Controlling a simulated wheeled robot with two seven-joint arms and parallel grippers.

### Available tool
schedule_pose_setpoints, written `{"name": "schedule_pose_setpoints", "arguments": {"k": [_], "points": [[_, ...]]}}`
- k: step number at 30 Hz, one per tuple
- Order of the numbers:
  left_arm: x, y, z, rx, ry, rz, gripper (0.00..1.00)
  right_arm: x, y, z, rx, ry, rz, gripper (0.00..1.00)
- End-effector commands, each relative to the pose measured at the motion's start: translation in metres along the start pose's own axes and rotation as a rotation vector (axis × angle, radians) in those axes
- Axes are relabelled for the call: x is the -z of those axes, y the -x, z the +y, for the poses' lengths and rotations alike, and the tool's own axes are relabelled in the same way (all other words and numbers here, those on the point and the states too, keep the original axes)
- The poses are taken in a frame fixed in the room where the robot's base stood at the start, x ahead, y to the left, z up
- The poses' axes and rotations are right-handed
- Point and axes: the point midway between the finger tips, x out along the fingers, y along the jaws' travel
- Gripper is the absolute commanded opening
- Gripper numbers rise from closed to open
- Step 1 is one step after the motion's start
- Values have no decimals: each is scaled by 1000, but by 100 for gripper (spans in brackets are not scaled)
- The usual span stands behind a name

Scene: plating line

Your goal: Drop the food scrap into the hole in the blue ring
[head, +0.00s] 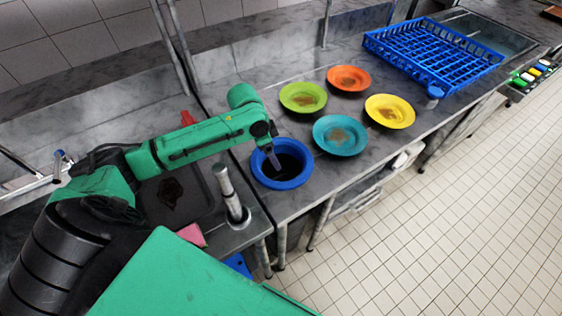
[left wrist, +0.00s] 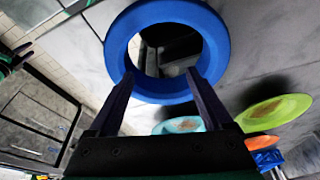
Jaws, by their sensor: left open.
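The blue ring (head: 283,184) lies on the grey counter around a dark round hole (head: 290,162). My left gripper (head: 274,160) points down over the hole, near its left side. In the left wrist view the ring (left wrist: 117,45) and its dark hole (left wrist: 170,45) are just beyond my left gripper's fingertips (left wrist: 160,76). The two fingers are spread apart with nothing seen between them. I cannot make out a separate food scrap in either view; the inside of the hole is too dark to tell what lies there. My right gripper is not in view.
Green (head: 303,97), orange (head: 349,79), yellow (head: 390,111) and teal (head: 340,149) plates with brown stains stand right of the ring. A blue rack (head: 434,52) is farther back. A metal post (head: 228,190) and a pink block (head: 191,235) are near the front left.

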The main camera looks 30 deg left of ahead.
Motion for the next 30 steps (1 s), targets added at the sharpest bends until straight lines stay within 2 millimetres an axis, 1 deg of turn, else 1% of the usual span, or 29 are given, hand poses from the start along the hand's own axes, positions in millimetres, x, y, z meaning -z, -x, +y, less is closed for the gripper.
{"name": "schedule_pose_setpoints", "arguments": {"k": [3,6,9,12,16,30], "points": [[0,35,-2,7,-1,2,84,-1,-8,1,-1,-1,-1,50],[0,65,-2,7,-1,1,84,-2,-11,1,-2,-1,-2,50],[0,88,-1,5,-1,1,84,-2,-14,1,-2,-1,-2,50],[0,103,-1,3,0,0,84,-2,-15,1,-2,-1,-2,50],[0,109,0,1,-1,0,84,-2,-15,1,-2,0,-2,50],[0,108,0,0,0,0,84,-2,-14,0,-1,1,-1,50]]}}
